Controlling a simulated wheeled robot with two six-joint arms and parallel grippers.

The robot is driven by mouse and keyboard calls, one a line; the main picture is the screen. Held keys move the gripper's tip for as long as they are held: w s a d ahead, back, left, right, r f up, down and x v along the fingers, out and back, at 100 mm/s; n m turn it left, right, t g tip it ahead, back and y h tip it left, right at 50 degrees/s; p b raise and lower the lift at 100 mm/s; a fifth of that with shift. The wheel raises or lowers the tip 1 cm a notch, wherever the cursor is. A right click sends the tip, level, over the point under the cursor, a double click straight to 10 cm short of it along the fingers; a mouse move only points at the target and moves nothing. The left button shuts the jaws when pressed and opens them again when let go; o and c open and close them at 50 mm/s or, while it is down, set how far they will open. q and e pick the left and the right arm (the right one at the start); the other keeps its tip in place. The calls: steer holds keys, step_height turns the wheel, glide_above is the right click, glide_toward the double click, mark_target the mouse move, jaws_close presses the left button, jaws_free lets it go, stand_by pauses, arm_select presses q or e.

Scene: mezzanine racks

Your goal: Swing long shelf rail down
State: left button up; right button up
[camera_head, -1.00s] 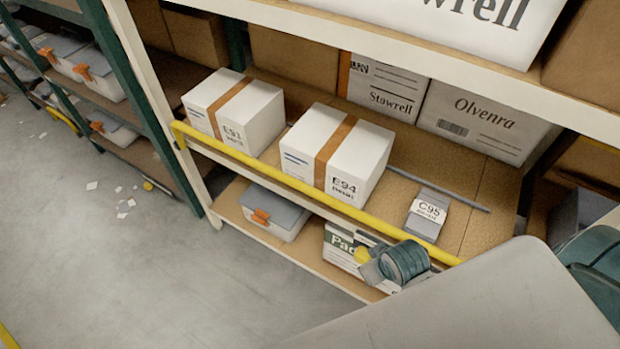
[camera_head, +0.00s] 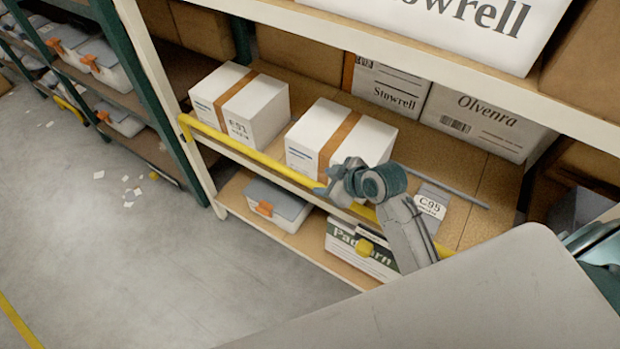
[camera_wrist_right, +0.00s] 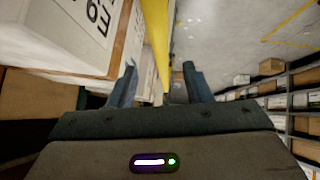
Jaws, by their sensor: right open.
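The long yellow shelf rail (camera_head: 250,155) runs along the front edge of the middle shelf, from its bent left end at the rack post down to the right. My right gripper (camera_head: 330,184) is at the rail in front of the E94 box, and my arm hides part of the rail. In the right wrist view, the open gripper (camera_wrist_right: 158,75) has the yellow rail (camera_wrist_right: 155,35) between its two fingers. I cannot tell whether either finger touches it. My left gripper is not in view.
White boxes, E91 (camera_head: 240,105) and E94 (camera_head: 335,140), stand close behind the rail. A small grey C95 box (camera_head: 432,200) lies to their right, near a thin grey bar (camera_head: 455,195). Below are a lidded bin (camera_head: 278,205) and another carton.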

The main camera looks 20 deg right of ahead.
mark_target(309, 181)
steer(key=p+x, duration=0.1)
steer(key=x, duration=0.7)
steer(key=shift+p, duration=0.4)
jaws_close()
